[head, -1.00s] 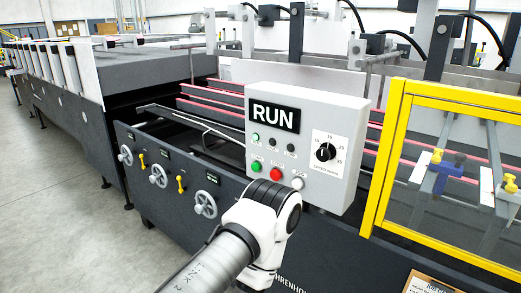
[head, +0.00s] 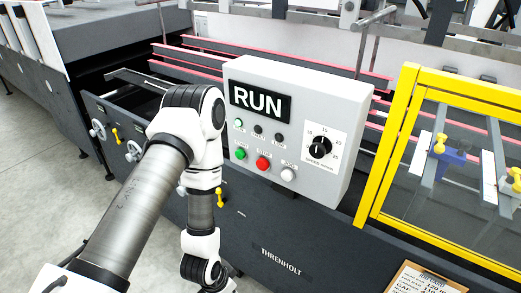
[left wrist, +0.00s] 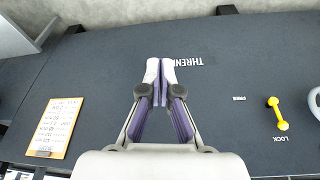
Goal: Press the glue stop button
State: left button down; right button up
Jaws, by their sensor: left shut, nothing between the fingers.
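The control box (head: 330,115) is light grey with a lit RUN display (head: 259,102). Its lower row holds a green button (head: 241,154), a red button (head: 263,163) and a white button (head: 288,174); their labels are too small to read surely. A row of small lamps (head: 258,130) sits above. My left arm stands left of the box, its wrist low before the machine's dark front. My left gripper (left wrist: 161,72) is shut and empty in the left wrist view, over that dark panel, apart from any button. My right gripper is out of view.
A black dial (head: 319,147) is on the box's right. A yellow-framed guard (head: 392,140) stands right of it. A clipboard (head: 426,279) hangs low right and shows in the left wrist view (left wrist: 54,128). A yellow handle (left wrist: 277,113) and handwheels (head: 133,151) are on the dark panel.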

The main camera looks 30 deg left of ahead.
aim_at(262, 165)
pick_arm(q)
jog(key=w+a+r+m+t+p, duration=0.3)
jog(key=w+r+p, duration=0.2)
jog(key=r, duration=0.6)
jog(key=w+a+r+m+t+p, duration=0.3)
jog(key=w+r, duration=0.5)
jog(key=r, duration=0.4)
jog(key=shift+a+r+h+p, duration=0.15)
jog(key=shift+a+h+p, duration=0.25)
jog(key=shift+p, duration=0.6)
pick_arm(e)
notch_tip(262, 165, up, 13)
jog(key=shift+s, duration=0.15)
pick_arm(q)
jog(key=shift+w, duration=0.1)
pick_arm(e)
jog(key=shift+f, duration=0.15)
pick_arm(q)
jog(key=w+b, duration=0.5)
jog(key=w, duration=0.3)
jog(key=shift+w+d+b, duration=0.3)
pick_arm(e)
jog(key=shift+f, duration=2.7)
